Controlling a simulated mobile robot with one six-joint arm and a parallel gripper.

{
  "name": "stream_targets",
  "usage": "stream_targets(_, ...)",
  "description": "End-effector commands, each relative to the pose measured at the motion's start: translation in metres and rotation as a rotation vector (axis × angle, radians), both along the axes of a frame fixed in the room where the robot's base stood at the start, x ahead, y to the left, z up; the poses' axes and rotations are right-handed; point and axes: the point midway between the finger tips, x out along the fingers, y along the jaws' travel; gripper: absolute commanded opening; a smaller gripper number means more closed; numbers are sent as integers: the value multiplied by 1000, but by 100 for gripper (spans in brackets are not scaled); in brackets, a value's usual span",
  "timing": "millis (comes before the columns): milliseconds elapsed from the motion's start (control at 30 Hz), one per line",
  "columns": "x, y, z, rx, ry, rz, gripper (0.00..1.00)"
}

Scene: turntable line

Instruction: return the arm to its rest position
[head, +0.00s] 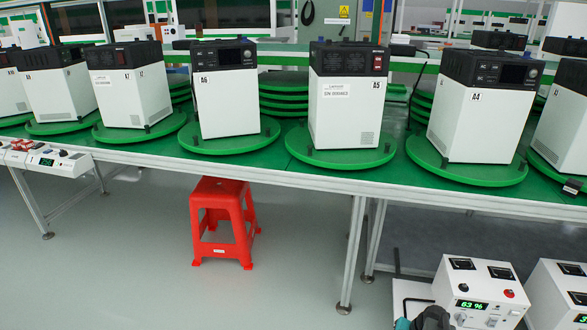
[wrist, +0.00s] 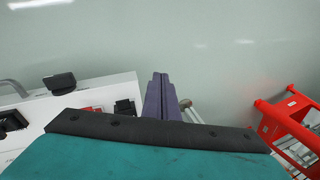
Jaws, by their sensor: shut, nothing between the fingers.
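My gripper (wrist: 161,80) shows in the wrist view, with its two dark fingers together and nothing between them. It is clear of the things around it, with grey floor beyond the fingertips. In the head view a dark and teal part of my arm (head: 431,319) shows at the bottom edge, in front of a white meter box (head: 474,284). The gripper's fingers cannot be made out in the head view.
A green-topped bench (head: 262,171) carries several white and black devices on round green turntables. A red stool (head: 222,215) stands beneath its front edge and shows in the wrist view (wrist: 284,120). Another white box (head: 555,292) is at lower right. Floor at lower left is clear.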

Motion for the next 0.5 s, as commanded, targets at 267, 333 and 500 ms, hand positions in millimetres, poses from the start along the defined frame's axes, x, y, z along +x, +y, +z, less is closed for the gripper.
stream_targets(267,-44,92,17,8,147,153,0)
stream_targets(333,-57,112,21,7,185,189,0)
stream_targets(500,-92,154,32,-6,275,279,0)
